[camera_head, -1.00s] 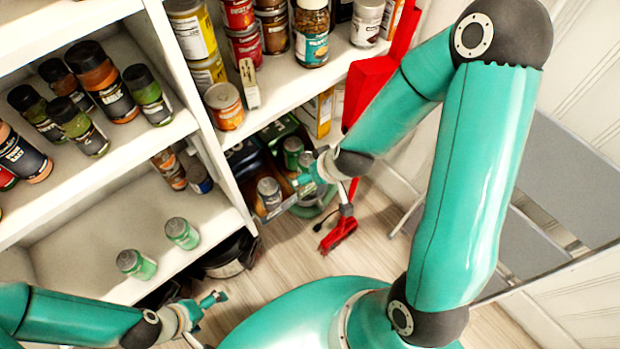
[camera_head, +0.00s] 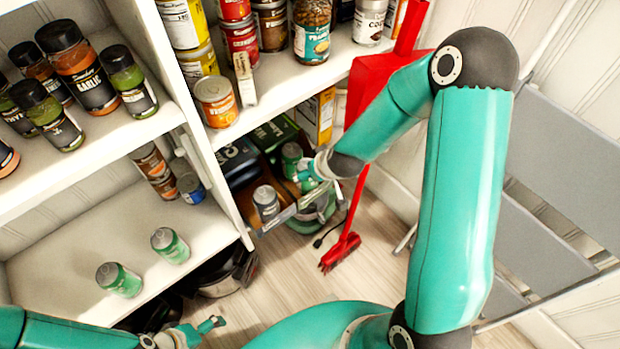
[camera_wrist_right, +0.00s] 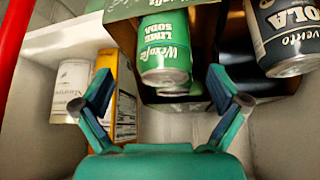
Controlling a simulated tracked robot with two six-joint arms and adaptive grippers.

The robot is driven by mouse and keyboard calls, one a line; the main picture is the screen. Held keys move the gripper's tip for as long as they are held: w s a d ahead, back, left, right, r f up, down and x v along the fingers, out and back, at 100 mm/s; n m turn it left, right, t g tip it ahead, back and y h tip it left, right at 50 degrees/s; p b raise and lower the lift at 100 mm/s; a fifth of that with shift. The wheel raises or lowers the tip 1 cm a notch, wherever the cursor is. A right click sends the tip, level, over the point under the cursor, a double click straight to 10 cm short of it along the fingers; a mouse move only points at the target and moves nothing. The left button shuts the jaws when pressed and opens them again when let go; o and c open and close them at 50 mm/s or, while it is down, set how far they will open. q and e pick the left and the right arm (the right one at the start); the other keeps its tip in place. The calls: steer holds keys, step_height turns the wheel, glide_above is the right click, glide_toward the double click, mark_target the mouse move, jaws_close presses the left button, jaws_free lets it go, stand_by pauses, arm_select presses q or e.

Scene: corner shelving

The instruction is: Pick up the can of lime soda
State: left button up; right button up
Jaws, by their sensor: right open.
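The can of lime soda (camera_wrist_right: 165,48) is green with a grey end and lies between and beyond the open fingers of my right gripper (camera_wrist_right: 165,92) in the right wrist view. In the head view a green can (camera_head: 291,160) stands in the low crate area beside the right gripper (camera_head: 303,180). The right gripper is open and empty. My left gripper (camera_head: 205,328) is low at the left, apart from the cans; its fingers are too small and partly cut off to judge. Two more green cans (camera_head: 170,245) (camera_head: 120,279) stand on the lower left shelf.
A dark cola can (camera_wrist_right: 285,38) is right of the lime soda in the wrist view. A yellow box (camera_wrist_right: 118,105) and a white container (camera_wrist_right: 70,88) are left. A red broom (camera_head: 345,245) stands near my right arm. Shelf edges rise at left.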

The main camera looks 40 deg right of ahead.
steer(key=x, duration=0.2)
steer(key=b+x, duration=0.1)
steer(key=x, duration=0.1)
steer(key=shift+a+f, duration=0.2)
steer(key=shift+a, duration=0.05)
steer(key=shift+w+f+b, duration=0.3)
steer(key=shift+w+f, duration=0.05)
steer(key=c, duration=1.5)
steer(key=shift+c, duration=0.4)
steer(key=shift+r, duration=0.15)
